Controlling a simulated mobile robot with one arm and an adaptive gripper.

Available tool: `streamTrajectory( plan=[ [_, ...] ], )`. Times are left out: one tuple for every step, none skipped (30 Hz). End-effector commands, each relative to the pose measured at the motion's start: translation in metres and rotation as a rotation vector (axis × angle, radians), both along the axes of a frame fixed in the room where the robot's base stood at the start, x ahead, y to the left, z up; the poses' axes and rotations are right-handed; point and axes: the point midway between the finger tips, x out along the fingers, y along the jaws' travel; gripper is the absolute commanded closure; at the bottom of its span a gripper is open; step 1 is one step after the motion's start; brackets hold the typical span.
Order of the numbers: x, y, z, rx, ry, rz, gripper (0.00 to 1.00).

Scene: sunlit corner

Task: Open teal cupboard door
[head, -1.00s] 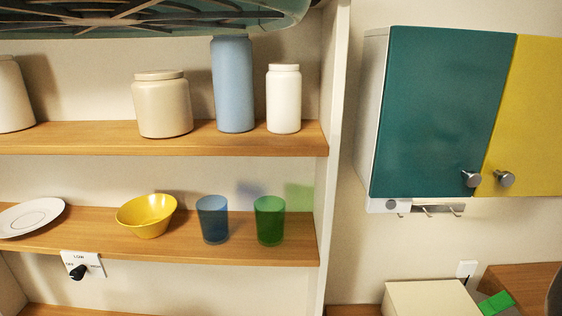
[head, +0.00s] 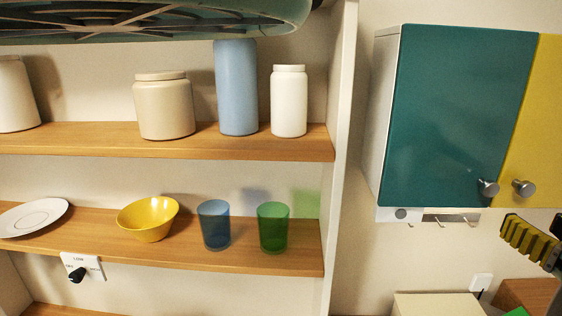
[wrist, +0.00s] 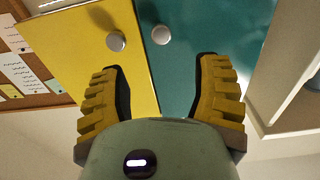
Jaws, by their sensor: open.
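The teal cupboard door (head: 455,110) is shut on a white wall cupboard at the right of the head view. Its round metal knob (head: 487,187) is at its lower right corner, next to the yellow door's knob (head: 523,187). My gripper (head: 543,240) shows at the right edge of the head view, below the doors and partly cut off. In the wrist view my gripper (wrist: 160,82) is open and empty, with yellow ribbed fingers apart. The teal door's knob (wrist: 161,34) lies ahead between the fingertips' lines, touching neither; the yellow door's knob (wrist: 116,41) is left of it.
A yellow door (head: 540,120) adjoins the teal one. A hook rail (head: 440,218) hangs under the cupboard. Wooden shelves (head: 250,139) with jars, cups, a bowl and a plate stand at the left. A pale box (head: 438,304) is below. A corkboard (wrist: 30,85) shows in the wrist view.

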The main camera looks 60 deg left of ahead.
Motion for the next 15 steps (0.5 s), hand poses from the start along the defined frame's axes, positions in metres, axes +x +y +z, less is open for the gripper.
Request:
streamTrajectory(
  plan=[
    [0.001,0.006,0.001,0.002,0.0,0.009,0.37],
    [0.002,0.008,0.001,0.003,0.0,0.011,0.37],
    [0.004,0.011,0.0,0.001,0.002,0.012,0.37],
    [0.005,0.013,0.0,0.001,0.004,0.013,0.37],
    [0.008,0.017,-0.003,-0.003,0.003,0.015,0.37],
    [0.012,0.022,-0.003,-0.005,0.003,0.017,0.37],
    [0.014,0.026,-0.003,-0.005,0.003,0.018,0.37],
    [0.017,0.028,-0.003,-0.005,0.002,0.015,0.37],
    [0.02,0.033,-0.003,-0.006,0.001,0.014,0.37],
    [0.023,0.036,0.001,-0.004,0.003,0.014,0.37],
    [0.025,0.038,0.004,-0.001,0.005,0.012,0.37],
    [0.028,0.042,0.005,0.001,0.007,0.012,0.37],
    [0.03,0.045,0.004,0.001,0.007,0.015,0.37],
    [0.032,0.048,0.004,0.0,0.009,0.016,0.37],
    [0.035,0.052,0.004,0.0,0.008,0.013,0.37]
  ],
)
